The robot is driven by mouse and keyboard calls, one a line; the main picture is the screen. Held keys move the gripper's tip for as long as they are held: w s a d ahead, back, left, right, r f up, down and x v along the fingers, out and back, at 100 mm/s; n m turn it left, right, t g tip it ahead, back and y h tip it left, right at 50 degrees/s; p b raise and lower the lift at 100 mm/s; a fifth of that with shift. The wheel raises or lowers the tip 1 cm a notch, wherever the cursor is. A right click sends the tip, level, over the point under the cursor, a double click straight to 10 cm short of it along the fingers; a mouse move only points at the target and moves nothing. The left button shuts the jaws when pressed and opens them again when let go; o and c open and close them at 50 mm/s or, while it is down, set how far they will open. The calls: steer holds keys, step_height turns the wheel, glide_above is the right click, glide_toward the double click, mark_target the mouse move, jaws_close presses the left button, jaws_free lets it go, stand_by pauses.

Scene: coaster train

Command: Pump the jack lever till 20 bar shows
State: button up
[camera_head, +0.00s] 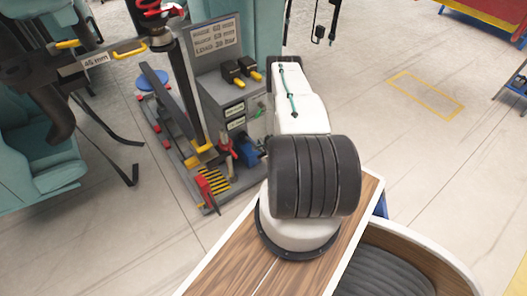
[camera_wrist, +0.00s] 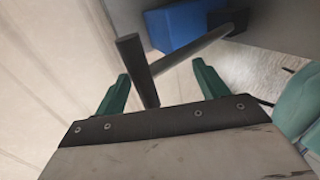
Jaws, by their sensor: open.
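In the wrist view my gripper (camera_wrist: 161,69) is open, its two green fingers apart. A dark T-shaped lever, seemingly the jack lever (camera_wrist: 138,68), has its crossbar in the gap between the fingers, with no clear contact. Its rod runs up right to a blue block (camera_wrist: 182,24). In the head view a blue pump body (camera_head: 247,152) sits low beside the grey jack stand (camera_head: 228,88); the lever and my gripper are hidden there behind my arm. Small displays (camera_head: 235,111) on the stand are too small to read.
A sign (camera_head: 214,38) tops the stand. Black levers with yellow tips (camera_head: 240,72) stick out from it. Red clamps (camera_head: 208,188) and a yellow-striped plate (camera_head: 214,181) lie at its base. Teal seats (camera_head: 45,160) stand left. Open floor lies to the right.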

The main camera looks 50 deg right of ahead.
steer(key=v, duration=0.7)
steer(key=shift+a, duration=0.15)
stand_by(1.5)
